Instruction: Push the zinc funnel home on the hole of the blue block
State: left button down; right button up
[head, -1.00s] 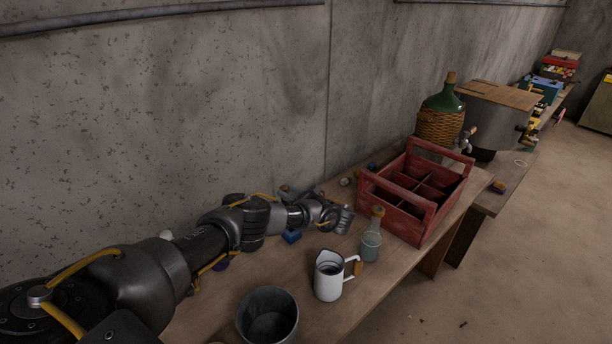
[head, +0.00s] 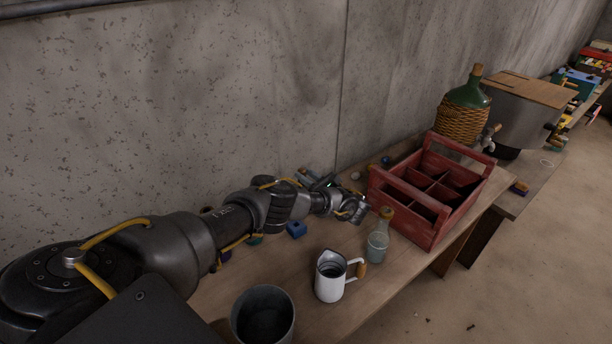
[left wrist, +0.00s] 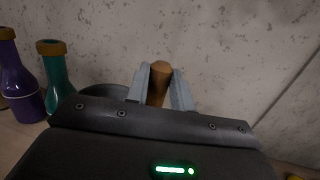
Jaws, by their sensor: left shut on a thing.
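The blue block (head: 297,229) sits on the workbench, just in front of my left forearm; its hole is too small to make out. My left gripper (head: 360,212) is low over the bench, to the right of the block and apart from it. In the left wrist view, its grey fingers (left wrist: 160,92) are shut on a brown, round-ended piece (left wrist: 159,76). Whether this piece belongs to the zinc funnel I cannot tell. I cannot make out the funnel in either view. My right gripper is out of view.
A red divided crate (head: 402,204), a corked bottle (head: 378,246), a white jug (head: 329,282) and a grey bucket (head: 262,318) stand near the arm. Purple (left wrist: 18,82) and teal (left wrist: 56,86) bottles show in the left wrist view. The wall runs behind the bench.

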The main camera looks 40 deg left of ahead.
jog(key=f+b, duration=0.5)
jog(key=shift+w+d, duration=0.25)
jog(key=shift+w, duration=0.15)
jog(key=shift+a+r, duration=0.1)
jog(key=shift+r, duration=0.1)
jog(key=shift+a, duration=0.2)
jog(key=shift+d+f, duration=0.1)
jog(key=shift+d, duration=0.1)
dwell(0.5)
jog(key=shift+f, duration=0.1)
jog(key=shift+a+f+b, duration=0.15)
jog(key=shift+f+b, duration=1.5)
jog(key=shift+b, duration=0.05)
